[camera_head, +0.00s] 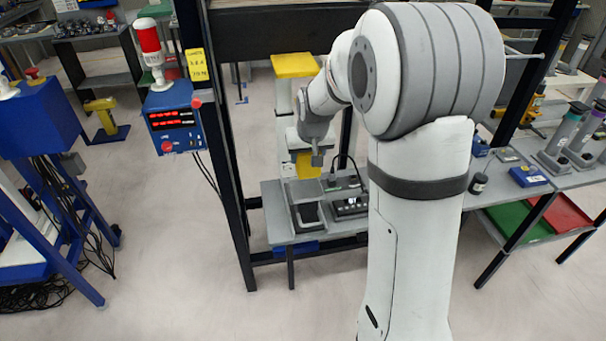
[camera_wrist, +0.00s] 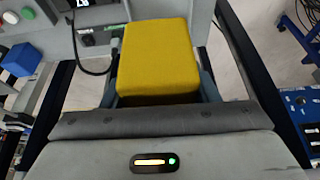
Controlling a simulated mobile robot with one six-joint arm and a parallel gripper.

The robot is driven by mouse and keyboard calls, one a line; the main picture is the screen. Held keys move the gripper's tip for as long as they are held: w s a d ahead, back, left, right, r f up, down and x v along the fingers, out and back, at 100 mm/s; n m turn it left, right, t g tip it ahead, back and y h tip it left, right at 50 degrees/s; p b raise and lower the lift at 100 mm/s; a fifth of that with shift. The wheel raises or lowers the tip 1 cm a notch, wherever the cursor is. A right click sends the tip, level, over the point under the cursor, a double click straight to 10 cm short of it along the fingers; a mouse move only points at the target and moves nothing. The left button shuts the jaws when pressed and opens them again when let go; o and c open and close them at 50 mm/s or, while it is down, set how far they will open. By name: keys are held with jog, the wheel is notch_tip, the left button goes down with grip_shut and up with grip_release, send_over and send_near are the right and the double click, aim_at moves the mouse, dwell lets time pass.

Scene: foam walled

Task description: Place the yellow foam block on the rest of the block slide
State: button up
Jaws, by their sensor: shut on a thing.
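My gripper (camera_wrist: 158,92) is shut on the yellow foam block (camera_wrist: 160,55), with a bluish finger on each side of it in the wrist view. In the head view my gripper (camera_head: 318,158) is beyond the arm, above a low grey table (camera_head: 278,222). A yellow patch (camera_head: 304,166) shows there beside the gripper; I cannot tell whether it is the held block or something behind. The block slide and its rest cannot be made out with certainty; a grey raised piece (camera_head: 303,190) stands on the table below the gripper.
Dark frame posts (camera_head: 235,170) stand close on the left of the table. A blue control box (camera_head: 175,120) with a red lamp is left of them. A yellow-topped stand (camera_head: 293,66) is behind. Dark devices (camera_head: 350,206) sit on the table's right.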

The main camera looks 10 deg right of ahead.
aim_at(306, 173)
notch_tip(306, 173, down, 2)
jog(key=shift+w+a+f, duration=0.1)
jog(key=shift+f, duration=0.1)
jog(key=shift+a+f+p, duration=0.1)
jog(key=shift+f+p, duration=0.25)
jog(key=shift+f, duration=1.6)
jog(key=shift+f, duration=0.15)
jog(key=o, duration=1)
